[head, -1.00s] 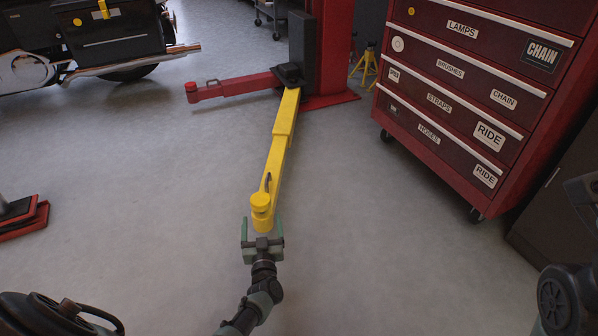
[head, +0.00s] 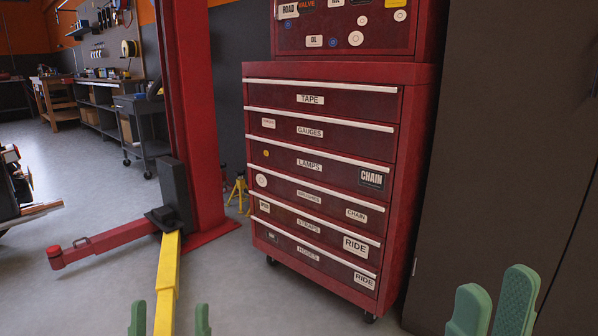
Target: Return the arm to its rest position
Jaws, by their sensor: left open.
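The yellow lift arm (head: 167,275) runs from the foot of the red lift post (head: 191,110) down to the bottom edge of the head view. Its near end is out of view. A red lift arm (head: 110,243) reaches left from the same post. My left gripper (head: 170,321) is open at the bottom edge, one finger on either side of the yellow arm in the picture. I cannot tell whether it touches the arm. My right gripper (head: 492,305) shows as two green fingers at the lower right, close to the camera.
A red tool cabinet (head: 325,190) on castors stands ahead, with a dark tall cabinet (head: 490,150) to its right. A yellow stand (head: 238,193) sits behind the post. Part of a motorcycle (head: 15,190) is at the left edge.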

